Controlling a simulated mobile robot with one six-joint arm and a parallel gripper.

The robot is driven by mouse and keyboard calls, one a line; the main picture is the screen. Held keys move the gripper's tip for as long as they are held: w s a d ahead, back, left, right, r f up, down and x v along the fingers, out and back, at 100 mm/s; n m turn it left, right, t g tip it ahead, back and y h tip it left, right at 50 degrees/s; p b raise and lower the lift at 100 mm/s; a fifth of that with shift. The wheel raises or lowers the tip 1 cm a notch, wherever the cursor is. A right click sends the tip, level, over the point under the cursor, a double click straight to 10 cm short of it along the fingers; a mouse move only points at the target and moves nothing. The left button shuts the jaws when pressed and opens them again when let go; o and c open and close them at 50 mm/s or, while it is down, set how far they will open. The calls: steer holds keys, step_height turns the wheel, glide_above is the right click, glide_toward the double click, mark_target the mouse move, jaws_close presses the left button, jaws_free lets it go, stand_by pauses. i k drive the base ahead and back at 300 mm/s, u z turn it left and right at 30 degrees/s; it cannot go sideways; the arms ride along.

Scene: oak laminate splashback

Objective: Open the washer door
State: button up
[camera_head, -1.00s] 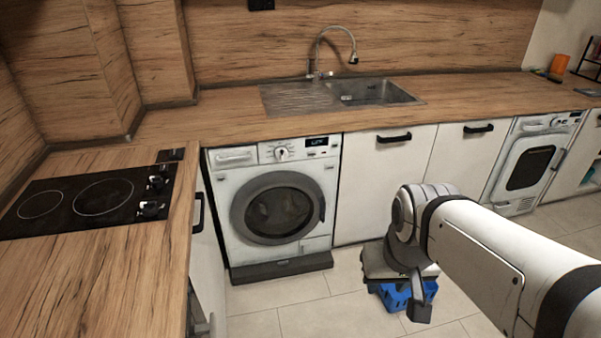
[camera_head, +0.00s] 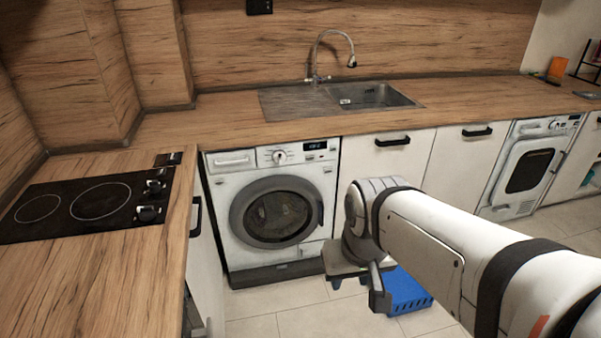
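The white washer (camera_head: 306,167) stands under the wooden counter, left of the cabinet doors. Its round door (camera_head: 277,212), with a grey ring and dark glass, looks shut. The door's right edge, where a dark handle shows, is just left of my arm's wrist. My gripper (camera_head: 378,299) shows only in part, as a dark piece hanging below the wrist, in front and to the right of the washer. Its fingertips cannot be made out, so I cannot tell whether it is open or shut. No contact with the washer door shows.
A blue basket (camera_head: 405,291) stands on the floor behind my arm. A hob (camera_head: 92,203) is set in the left counter. The sink (camera_head: 372,95) is above and right of the washer. A second white machine (camera_head: 527,168) stands at the right.

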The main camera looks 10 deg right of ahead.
mark_target(313, 207)
steer(key=i, duration=1.6)
steer(key=u, duration=0.05)
